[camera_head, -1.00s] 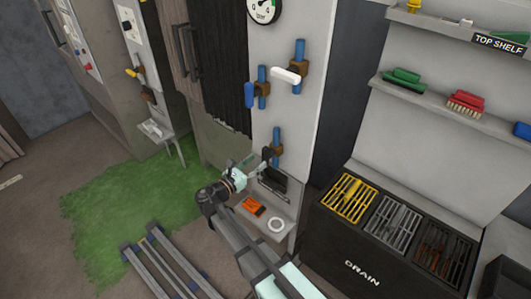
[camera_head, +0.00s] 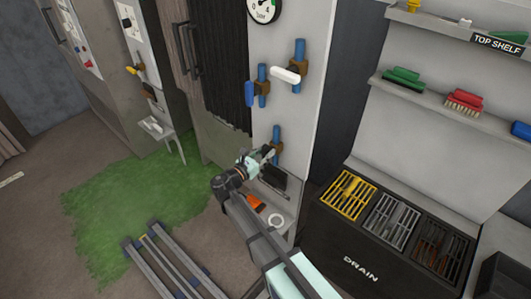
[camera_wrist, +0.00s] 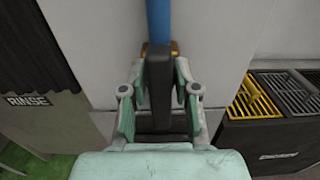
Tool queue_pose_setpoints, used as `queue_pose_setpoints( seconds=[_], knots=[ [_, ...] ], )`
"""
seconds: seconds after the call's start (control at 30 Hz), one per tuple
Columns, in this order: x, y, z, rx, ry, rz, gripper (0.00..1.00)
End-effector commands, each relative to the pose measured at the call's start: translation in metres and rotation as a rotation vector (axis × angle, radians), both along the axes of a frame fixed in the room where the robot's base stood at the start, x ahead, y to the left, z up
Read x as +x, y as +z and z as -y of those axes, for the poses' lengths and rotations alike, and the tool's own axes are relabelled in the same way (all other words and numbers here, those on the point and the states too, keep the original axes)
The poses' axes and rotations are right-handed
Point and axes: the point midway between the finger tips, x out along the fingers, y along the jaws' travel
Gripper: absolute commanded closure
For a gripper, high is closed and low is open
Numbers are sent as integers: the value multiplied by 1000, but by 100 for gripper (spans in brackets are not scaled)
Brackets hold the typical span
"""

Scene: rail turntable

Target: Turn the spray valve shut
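A valve with a black lever (camera_wrist: 158,85) sits low on a blue pipe (camera_wrist: 158,22) on the pale panel, with a brass body (camera_wrist: 176,48) behind the lever. In the head view its blue pipe (camera_head: 277,136) shows just beyond my gripper (camera_head: 264,156). In the wrist view my gripper (camera_wrist: 160,92) has one finger on each side of the black lever, with narrow gaps visible, so it looks open around it. The lever hangs downward in the wrist view. No label naming the spray valve is readable.
Above are a valve with a blue lever (camera_head: 250,94) and one with a white lever (camera_head: 286,75), beneath a gauge (camera_head: 262,8). A small shelf below holds an orange item (camera_head: 254,203) and a white ring (camera_head: 276,221). The drain unit (camera_head: 350,250) stands at right.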

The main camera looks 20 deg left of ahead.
Motion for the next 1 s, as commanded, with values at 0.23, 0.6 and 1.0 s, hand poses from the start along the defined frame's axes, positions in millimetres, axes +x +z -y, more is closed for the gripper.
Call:
queue_pose_setpoints(
  seconds=[0.23,0.6,1.0],
  knots=[
    [0,-2,1,14,-1,5,100],
    [-2,-7,4,181,-1,72,100],
    [-3,-11,8,523,-1,211,100]
  ],
)
